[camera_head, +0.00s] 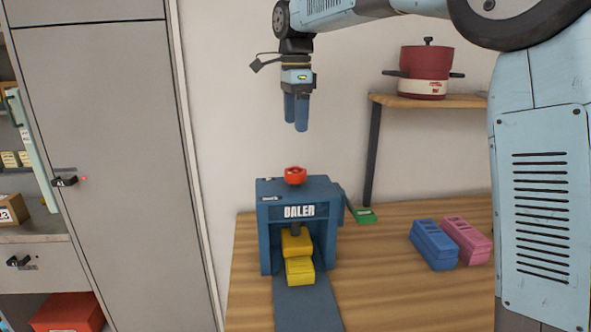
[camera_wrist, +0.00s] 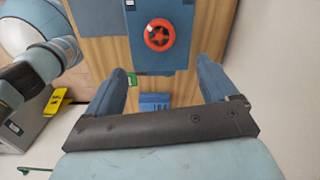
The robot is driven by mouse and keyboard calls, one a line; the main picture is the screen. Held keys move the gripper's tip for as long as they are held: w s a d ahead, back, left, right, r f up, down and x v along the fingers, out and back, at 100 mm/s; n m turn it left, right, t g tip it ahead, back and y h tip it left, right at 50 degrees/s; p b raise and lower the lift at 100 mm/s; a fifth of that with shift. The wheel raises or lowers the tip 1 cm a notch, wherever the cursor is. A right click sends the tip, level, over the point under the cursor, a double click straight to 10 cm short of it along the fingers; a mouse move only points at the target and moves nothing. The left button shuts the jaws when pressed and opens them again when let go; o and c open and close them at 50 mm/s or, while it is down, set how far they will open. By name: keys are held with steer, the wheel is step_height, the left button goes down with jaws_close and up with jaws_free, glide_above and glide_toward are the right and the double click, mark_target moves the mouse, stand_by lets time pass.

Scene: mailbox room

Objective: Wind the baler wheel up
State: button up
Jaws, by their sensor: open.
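The blue baler (camera_head: 272,215) stands on the wooden table, with "BALER" on its front. Its red wheel (camera_head: 295,175) sits on top; in the wrist view the wheel (camera_wrist: 159,35) shows as a round red disc with a star-shaped centre. Yellow blocks (camera_head: 298,243) lie in the baler's opening under the press. My gripper (camera_head: 296,112) points down in the air above the wheel, apart from it. In the wrist view the two blue fingers (camera_wrist: 168,85) are spread apart with nothing between them, and the wheel lies beyond them.
A blue block (camera_head: 433,245) and a pink block (camera_head: 466,240) lie on the wooden table (camera_head: 385,290) to the right. A small green item (camera_head: 364,215) lies beside the baler. A red pot (camera_head: 425,70) stands on a shelf (camera_head: 400,100) at upper right. A grey cabinet (camera_head: 100,130) is at left.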

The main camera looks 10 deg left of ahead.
mark_target(295, 170)
step_height(295, 170, down, 14)
steer(key=shift+r, duration=0.15)
stand_by(0.4)
steer(key=c, duration=1)
